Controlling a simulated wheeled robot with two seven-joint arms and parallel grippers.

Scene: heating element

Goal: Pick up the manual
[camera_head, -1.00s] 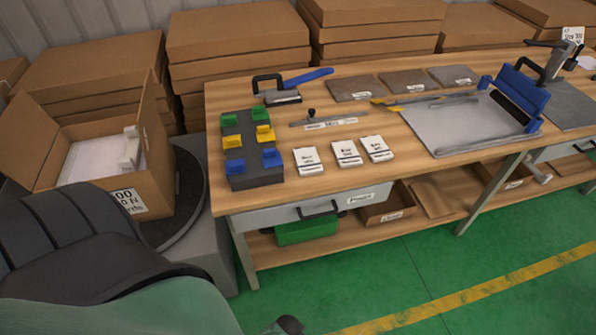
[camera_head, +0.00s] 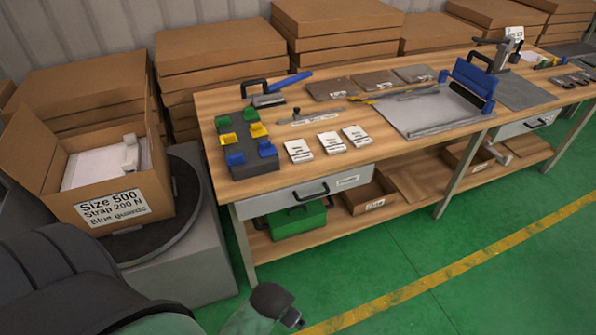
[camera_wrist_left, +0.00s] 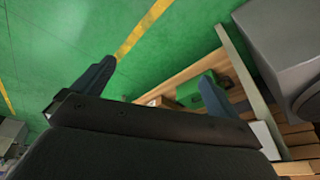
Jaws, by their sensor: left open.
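Three white booklets with black print lie in a row on the wooden workbench: a left one (camera_head: 298,151), a middle one (camera_head: 331,142) and a right one (camera_head: 356,135). They look like the manuals, but their text is too small to read. My left gripper (camera_wrist_left: 159,68) is open and empty in the left wrist view, with its two dark fingers well apart over green floor. It is away from the booklets, which do not show in that view. A dark arm end of mine shows at the bottom of the head view. My right gripper is not in view.
An open carton (camera_head: 112,208) labelled "Size 500, Strap 200 N, Blue guards" stands on a round turntable at left. The workbench (camera_head: 215,105) holds a block with coloured clips (camera_head: 247,141), plates and tools. A green case (camera_head: 298,219) is on its shelf. The floor in front is clear.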

